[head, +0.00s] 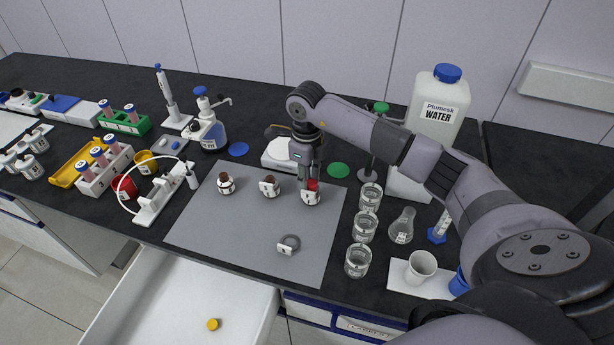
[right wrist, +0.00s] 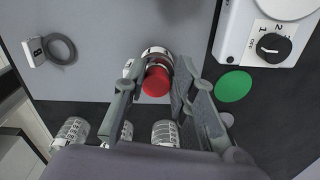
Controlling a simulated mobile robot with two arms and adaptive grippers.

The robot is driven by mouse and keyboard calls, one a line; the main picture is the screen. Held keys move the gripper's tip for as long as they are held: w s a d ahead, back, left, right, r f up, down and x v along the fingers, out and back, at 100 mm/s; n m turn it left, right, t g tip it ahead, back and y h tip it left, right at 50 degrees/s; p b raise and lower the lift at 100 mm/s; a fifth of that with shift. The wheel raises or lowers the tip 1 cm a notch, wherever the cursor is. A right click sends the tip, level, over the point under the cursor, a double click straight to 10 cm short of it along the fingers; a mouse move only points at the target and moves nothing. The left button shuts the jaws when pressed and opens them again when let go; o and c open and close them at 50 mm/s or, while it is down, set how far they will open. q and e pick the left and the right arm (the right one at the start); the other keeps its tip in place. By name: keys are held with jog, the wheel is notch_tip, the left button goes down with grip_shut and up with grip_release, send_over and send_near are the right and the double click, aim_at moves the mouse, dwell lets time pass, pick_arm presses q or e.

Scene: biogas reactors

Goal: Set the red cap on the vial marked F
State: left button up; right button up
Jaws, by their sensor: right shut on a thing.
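My right gripper (head: 309,165) points down over the right-hand vial (head: 311,199) on the grey mat. It is shut on the red cap (head: 312,184), which sits at the vial's mouth. I cannot tell whether the cap touches the vial or is fully seated. In the right wrist view the red cap (right wrist: 157,82) shows between the fingers of the gripper (right wrist: 157,75), with the vial (right wrist: 154,53) just beyond it. Two other vials with brown contents stand to the left, one at the left (head: 226,185) and one in the middle (head: 269,188). Their letters are too small to read. My left gripper is not in view.
A grey ring with a white tag (head: 289,243) lies on the mat (head: 225,235). Several glass beakers (head: 363,227) stand right of the mat. An open drawer (head: 150,310) in front holds a yellow cap (head: 213,324).

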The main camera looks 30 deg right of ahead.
jog(key=o, duration=0.8)
jog(key=shift+c, duration=0.2)
jog(key=shift+o, duration=0.3)
jog(key=o, duration=0.3)
jog(key=shift+o, duration=0.2)
jog(key=shift+r, duration=0.15)
jog(key=shift+r+p, duration=2.15)
jog(key=shift+r, duration=1.25)
jog(key=shift+f, duration=0.1)
